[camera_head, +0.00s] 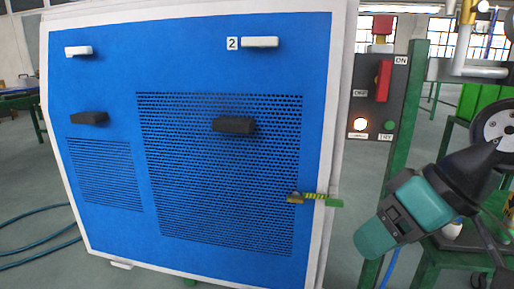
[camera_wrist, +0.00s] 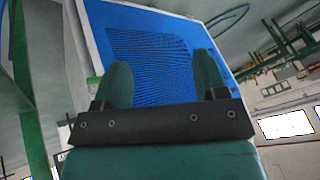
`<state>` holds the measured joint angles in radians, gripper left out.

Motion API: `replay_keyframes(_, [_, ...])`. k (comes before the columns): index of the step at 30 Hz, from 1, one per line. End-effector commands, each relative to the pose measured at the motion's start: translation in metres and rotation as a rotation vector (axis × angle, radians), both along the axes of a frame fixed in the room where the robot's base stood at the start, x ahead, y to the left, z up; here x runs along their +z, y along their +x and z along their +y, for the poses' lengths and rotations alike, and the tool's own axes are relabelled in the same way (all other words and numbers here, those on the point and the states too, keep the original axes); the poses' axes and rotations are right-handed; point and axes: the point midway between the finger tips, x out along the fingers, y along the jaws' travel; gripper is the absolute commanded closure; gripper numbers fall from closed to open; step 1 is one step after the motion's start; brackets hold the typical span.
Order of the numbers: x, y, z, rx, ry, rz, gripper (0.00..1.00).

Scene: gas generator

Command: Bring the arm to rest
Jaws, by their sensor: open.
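My gripper (camera_wrist: 162,62) shows in the wrist view with its two teal fingers apart and nothing between them. Beyond the fingers is the blue perforated panel of the generator (camera_wrist: 150,25), seen tilted. In the camera_head view a teal and black part of my arm is at the right, in front of the green post and apart from the generator's blue panel (camera_head: 110,75). The fingertips cannot be made out there.
A control box (camera_head: 372,105) with a red switch (camera_head: 383,80) and a lit lamp (camera_head: 361,125) stands on a green post (camera_head: 402,130). A blue hose (camera_head: 40,245) lies at left.

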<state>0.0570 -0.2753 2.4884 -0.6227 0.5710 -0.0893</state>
Motion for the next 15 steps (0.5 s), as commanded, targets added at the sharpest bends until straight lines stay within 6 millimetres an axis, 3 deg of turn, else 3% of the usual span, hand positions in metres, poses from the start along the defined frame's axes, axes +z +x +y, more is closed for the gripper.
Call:
replay_keyframes(3, [-0.012,-0.031,0.017,0.084,-0.057,0.084,0.34])
replay_keyframes(9, [-0.029,-0.077,0.029,0.187,-0.162,0.195,0.34])
replay_keyframes(15, [0.020,-0.076,0.028,0.180,-0.163,0.199,0.34])
